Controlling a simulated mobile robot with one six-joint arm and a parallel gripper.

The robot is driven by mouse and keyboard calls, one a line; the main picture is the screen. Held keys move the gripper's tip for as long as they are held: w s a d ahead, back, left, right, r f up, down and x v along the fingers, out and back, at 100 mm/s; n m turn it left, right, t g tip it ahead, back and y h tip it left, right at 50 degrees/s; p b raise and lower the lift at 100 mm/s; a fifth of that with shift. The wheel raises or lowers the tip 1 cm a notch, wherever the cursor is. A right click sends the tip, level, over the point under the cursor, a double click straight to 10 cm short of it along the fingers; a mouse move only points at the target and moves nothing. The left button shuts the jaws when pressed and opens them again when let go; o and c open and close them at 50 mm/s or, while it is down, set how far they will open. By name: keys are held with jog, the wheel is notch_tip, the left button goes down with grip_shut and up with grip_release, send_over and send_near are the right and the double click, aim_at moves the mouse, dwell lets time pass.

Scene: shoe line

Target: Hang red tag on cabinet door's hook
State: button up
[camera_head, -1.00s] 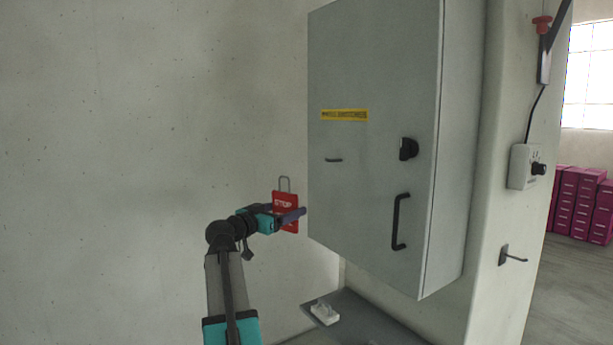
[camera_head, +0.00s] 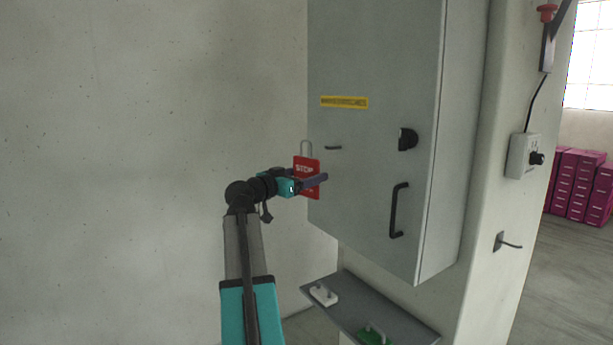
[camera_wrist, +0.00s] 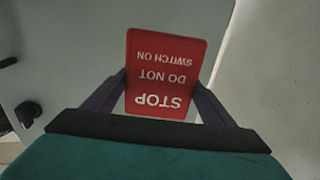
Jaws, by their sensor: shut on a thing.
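The red tag (camera_head: 304,172) reads STOP in white and has a grey wire loop at its top. My gripper (camera_head: 318,182) is shut on the tag and holds it upright in front of the cabinet's lower left part. In the wrist view the tag (camera_wrist: 166,75) shows upside down between my two fingers, its text facing the camera. The cabinet door (camera_head: 365,60) is grey and closed. Its small dark hook (camera_head: 333,148) sits below the yellow label, just right of the tag's loop. I cannot tell how far the loop is from the hook in depth.
The door carries a black knob (camera_head: 407,139) and a black bar handle (camera_head: 397,212). A grey shelf (camera_head: 350,304) below holds a white and a green piece. A separate wall hook (camera_head: 508,242) is on the pillar at right. The wall at left is clear.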

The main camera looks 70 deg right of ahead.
jog(key=shift+s+d, duration=0.15)
jog(key=shift+d, duration=0.05)
jog(key=s+d+b, duration=0.3)
jog(key=d, duration=0.2)
jog(key=shift+s+d+f, duration=0.25)
jog(key=shift+f, duration=0.15)
dwell(0.8)
jog(key=shift+s+d+b, duration=0.2)
jog(key=shift+d+b, duration=0.05)
jog(key=shift+b, duration=0.4)
jog(key=shift+s+d+b, duration=0.15)
jog(key=shift+d+b, duration=0.15)
jog(key=shift+b, duration=0.2)
jog(key=shift+s+d+b, duration=0.2)
jog(key=shift+d+b, duration=0.05)
jog(key=shift+b, duration=0.25)
jog(key=shift+d+b, duration=0.1)
jog(key=shift+b, duration=0.2)
jog(key=shift+s+r, duration=0.1)
jog(key=shift+r, duration=0.1)
jog(key=shift+f+p, duration=0.1)
jog(key=shift+p, duration=0.55)
